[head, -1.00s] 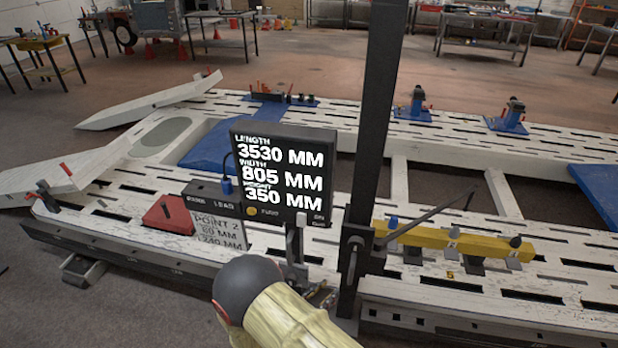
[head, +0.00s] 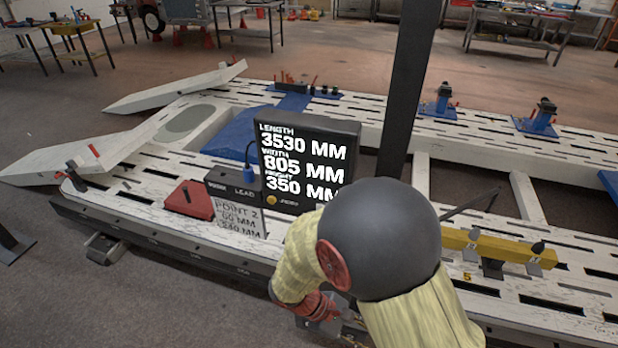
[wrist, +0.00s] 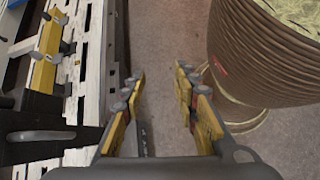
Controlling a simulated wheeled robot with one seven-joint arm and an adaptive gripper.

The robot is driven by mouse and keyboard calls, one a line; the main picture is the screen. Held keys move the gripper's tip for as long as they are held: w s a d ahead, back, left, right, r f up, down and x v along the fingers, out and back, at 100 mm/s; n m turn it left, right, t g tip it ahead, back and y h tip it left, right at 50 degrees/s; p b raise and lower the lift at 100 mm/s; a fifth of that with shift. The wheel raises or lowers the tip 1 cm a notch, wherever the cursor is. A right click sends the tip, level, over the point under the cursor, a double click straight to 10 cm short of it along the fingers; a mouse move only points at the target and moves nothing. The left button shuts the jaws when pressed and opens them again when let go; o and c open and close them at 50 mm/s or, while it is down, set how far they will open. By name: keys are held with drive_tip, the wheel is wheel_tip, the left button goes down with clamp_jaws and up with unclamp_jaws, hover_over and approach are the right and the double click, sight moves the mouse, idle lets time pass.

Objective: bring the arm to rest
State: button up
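My gripper (wrist: 160,78) is open in the wrist view, with its two yellow and grey fingers apart and only floor showing between them. The white slotted frame bench (wrist: 90,70) lies to the left of the fingers, close by. In the head view my arm bends in front of the bench (head: 130,205), with its dark round joint and yellowish sleeve covering the middle right. The gripper itself cannot be made out clearly there.
A display screen (head: 305,165) and a box marked LEAD (head: 233,188) stand on the bench beside a red block (head: 190,200). A dark upright post (head: 408,85) rises behind my arm. A yellow bar (head: 500,250) lies at the right. Floor is clear at lower left.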

drive_tip(key=s+d+r+m+t+y, duration=0.2)
drive_tip(key=r+m, duration=0.4)
drive_tip(key=r, duration=0.7)
drive_tip(key=s+d+r+m+t+y, duration=0.2)
drive_tip(key=r+m+t+y, duration=0.3)
drive_tip(key=r, duration=0.9)
drive_tip(key=shift+s+d+r+m+t+y, duration=0.3)
drive_tip(key=shift+m+y, duration=0.4)
drive_tip(key=shift+y, duration=0.3)
